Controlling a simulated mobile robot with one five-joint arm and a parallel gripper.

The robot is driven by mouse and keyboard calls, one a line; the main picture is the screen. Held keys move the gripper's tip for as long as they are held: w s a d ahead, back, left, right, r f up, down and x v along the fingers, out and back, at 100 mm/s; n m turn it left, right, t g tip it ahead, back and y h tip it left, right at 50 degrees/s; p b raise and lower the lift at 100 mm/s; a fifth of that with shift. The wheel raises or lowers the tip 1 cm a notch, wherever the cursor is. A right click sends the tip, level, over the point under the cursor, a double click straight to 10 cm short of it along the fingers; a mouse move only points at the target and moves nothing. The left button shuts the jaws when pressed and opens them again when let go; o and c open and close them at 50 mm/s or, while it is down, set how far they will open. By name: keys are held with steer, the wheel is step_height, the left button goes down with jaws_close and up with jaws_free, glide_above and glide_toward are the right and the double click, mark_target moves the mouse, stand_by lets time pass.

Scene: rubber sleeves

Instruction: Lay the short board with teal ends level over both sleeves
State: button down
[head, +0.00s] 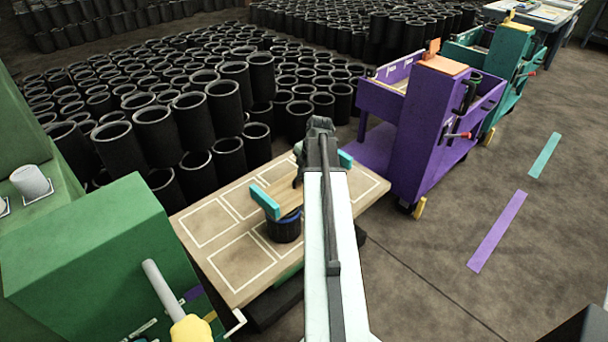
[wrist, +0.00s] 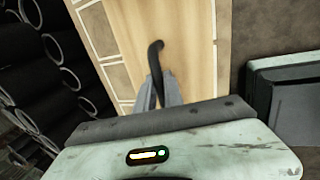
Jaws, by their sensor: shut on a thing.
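The short board (head: 287,196) is pale wood with a teal block at each end. The left teal end (head: 265,202) and the right teal end (head: 345,159) show on either side of my arm. My gripper (head: 299,178) is shut on the board near its middle. The wrist view shows the pale wood (wrist: 185,45) under my fingers (wrist: 158,92). A black sleeve (head: 284,230) stands on the table below the board's left end. I cannot tell whether they touch. The other sleeve is not visible; my arm may hide it.
The table (head: 205,255) has white outlined rectangles on its top. Green cabinets (head: 105,255) stand at the left, and a purple cart (head: 425,130) is close at the right. Many black sleeves (head: 155,128) crowd the floor behind. Open floor (head: 440,245) lies to the right.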

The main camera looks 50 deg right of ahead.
steer(key=shift+f+b, duration=0.3)
steer(key=shift+f, duration=0.4)
steer(key=shift+f+b, duration=0.55)
steer(key=c, duration=1.4)
jaws_free()
steer(key=shift+o, duration=0.2)
steer(key=p+v, duration=0.7)
steer(key=v, duration=0.1)
steer(key=shift+r+p, duration=0.1)
steer(key=shift+p, duration=0.3)
